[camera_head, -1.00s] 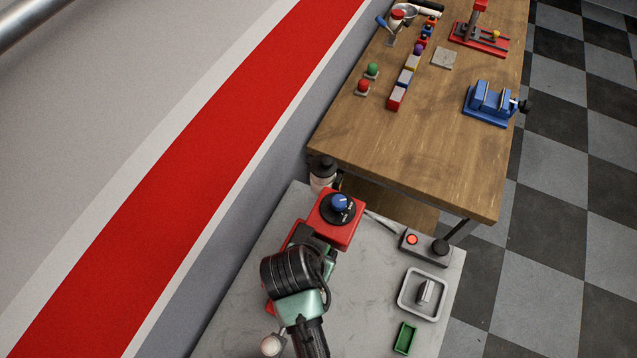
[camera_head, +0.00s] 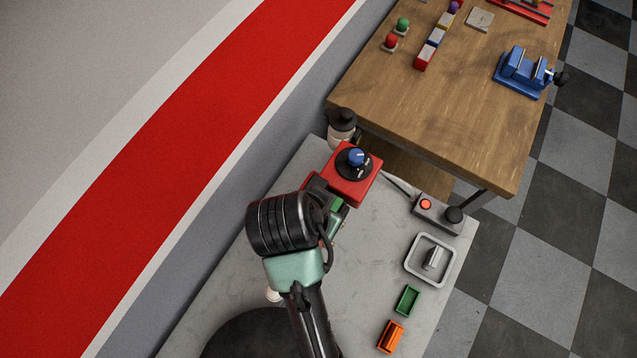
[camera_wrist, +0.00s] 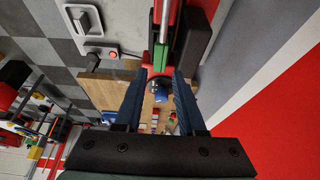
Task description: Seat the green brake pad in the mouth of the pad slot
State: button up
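A narrow green piece (camera_wrist: 161,57), apparently the brake pad, lies in line with a red and black fixture (camera_wrist: 197,28) in the wrist view. A bit of green (camera_head: 337,204) also shows beside my wrist in the head view. I cannot tell how deep it sits, and the slot's mouth is not clear. My gripper (camera_wrist: 160,70) has its two blue fingers apart, with the green piece just beyond and between the tips. No finger visibly touches it. In the head view my wrist hides the fingers and most of the fixture.
A red box with a blue dial (camera_head: 366,181) stands just past my wrist. A wooden bench (camera_head: 420,125) stands beyond. A wall is at left.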

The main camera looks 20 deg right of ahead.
jog(key=w+a+r+n+t, duration=0.2)
jog(key=w+r+t, duration=0.5)
jog(key=r, duration=0.7)
jog(key=w+a+r+n+t, duration=0.2)
jog(key=w+r+n+t, duration=0.15)
jog(key=w+r, duration=0.75)
jog(key=s+a+r+n+t+y, duration=0.1)
jog(key=s+r+t, duration=0.2)
jog(key=r, duration=0.8)
jog(key=s+a+r+n+t+y, duration=0.1)
jog(key=s+r+t, duration=0.3)
jog(key=r, duration=0.8)
jog(key=s+a+r+n+t+y, duration=0.2)
jog(key=r+t, duration=0.5)
jog(key=r, duration=0.5)
jog(key=shift+s+a+n+b, duration=0.35)
jog(key=shift+s+n, duration=0.2)
jog(key=shift+s, duration=0.2)
